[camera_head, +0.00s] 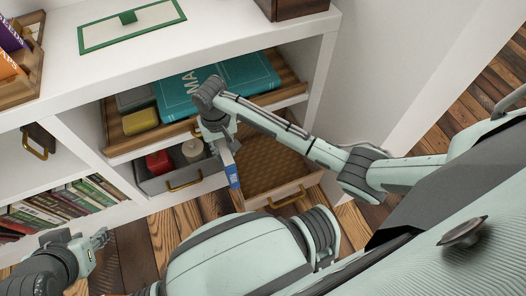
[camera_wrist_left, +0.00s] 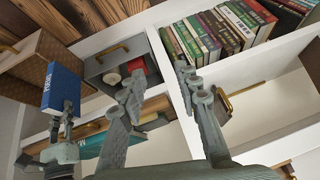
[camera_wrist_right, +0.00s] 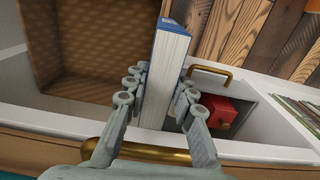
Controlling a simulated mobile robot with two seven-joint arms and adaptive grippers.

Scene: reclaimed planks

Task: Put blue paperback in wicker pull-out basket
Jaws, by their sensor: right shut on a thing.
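The blue paperback (camera_head: 233,176) is upright between the fingers of my right gripper (camera_head: 226,152), which is shut on it. The right wrist view shows its white page edge and blue cover (camera_wrist_right: 169,60) between the fingers (camera_wrist_right: 155,95). The left wrist view shows its blue front cover (camera_wrist_left: 62,87). The wicker pull-out basket (camera_head: 288,193) is pulled out at the lower right of the shelf unit; its inside (camera_wrist_right: 75,55) looks empty where visible. The book is by the basket's left side, apart from its floor. My left gripper (camera_head: 101,239) is open and empty, low at the left.
A grey drawer (camera_head: 170,183) with a red item (camera_head: 159,162) and a pale roll (camera_head: 192,150) stands open left of the basket. Above is a wooden tray (camera_head: 290,88) with a large teal book (camera_head: 235,82). Books (camera_head: 60,205) fill the lower left shelf.

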